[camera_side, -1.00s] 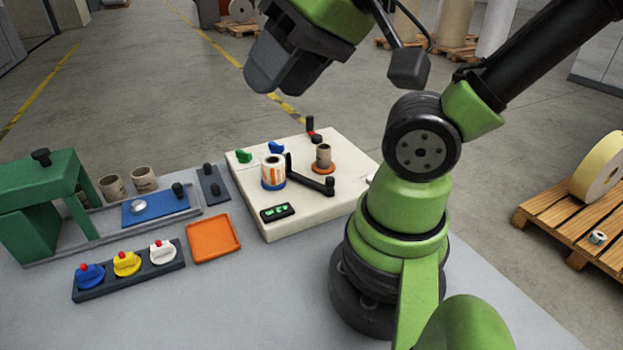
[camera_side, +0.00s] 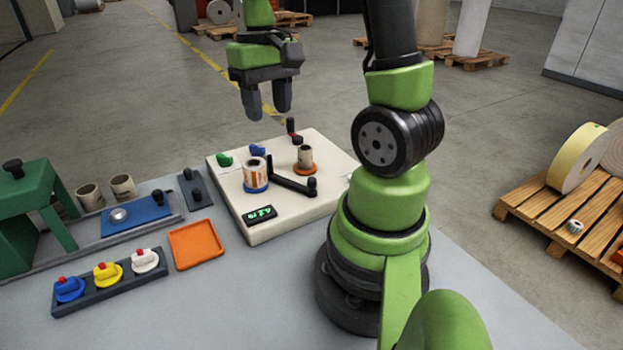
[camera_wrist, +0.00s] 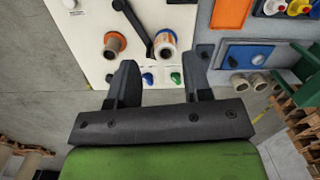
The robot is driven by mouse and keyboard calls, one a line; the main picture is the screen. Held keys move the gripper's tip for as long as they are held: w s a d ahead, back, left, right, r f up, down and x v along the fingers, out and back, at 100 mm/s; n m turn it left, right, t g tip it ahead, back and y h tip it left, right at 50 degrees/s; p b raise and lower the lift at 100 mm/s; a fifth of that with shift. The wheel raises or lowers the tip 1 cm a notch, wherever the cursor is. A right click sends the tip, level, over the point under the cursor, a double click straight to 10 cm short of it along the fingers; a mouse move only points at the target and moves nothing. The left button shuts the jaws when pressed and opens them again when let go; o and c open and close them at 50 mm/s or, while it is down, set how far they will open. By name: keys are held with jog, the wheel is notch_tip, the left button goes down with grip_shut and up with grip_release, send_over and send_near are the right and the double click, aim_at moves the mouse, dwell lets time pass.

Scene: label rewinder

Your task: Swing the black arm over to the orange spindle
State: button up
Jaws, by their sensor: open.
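The black arm (camera_side: 291,184) lies on the cream machine top. One end is at the front right; the other, with an upright post, is close to the label roll (camera_side: 256,174) on the blue spindle (camera_side: 256,188). The orange spindle (camera_side: 306,169), carrying a cardboard core (camera_side: 305,155), stands behind and to the right, apart from that post. The wrist view shows the black arm (camera_wrist: 134,27) between the orange spindle (camera_wrist: 121,39) and the roll. My gripper (camera_side: 268,113) is open and empty, fingers down, above the machine's back edge. It also frames the lower part of the wrist view (camera_wrist: 163,70).
An orange tray (camera_side: 196,260) and a rack of coloured knobs (camera_side: 110,283) sit left. The air around my gripper looks free.

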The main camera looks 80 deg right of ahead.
aim_at(312, 179)
jog(key=s+d+f+m+g+y, duration=0.1)
jog(key=s+d+f+g+y, duration=0.2)
jog(key=d+f, duration=0.4)
jog(key=shift+h, duration=0.4)
jog(key=x, duration=1)
jog(key=shift+s+a+f, duration=0.15)
jog(key=shift+a+f, duration=0.05)
jog(key=shift+a, duration=0.25)
jog(key=c, duration=0.8)
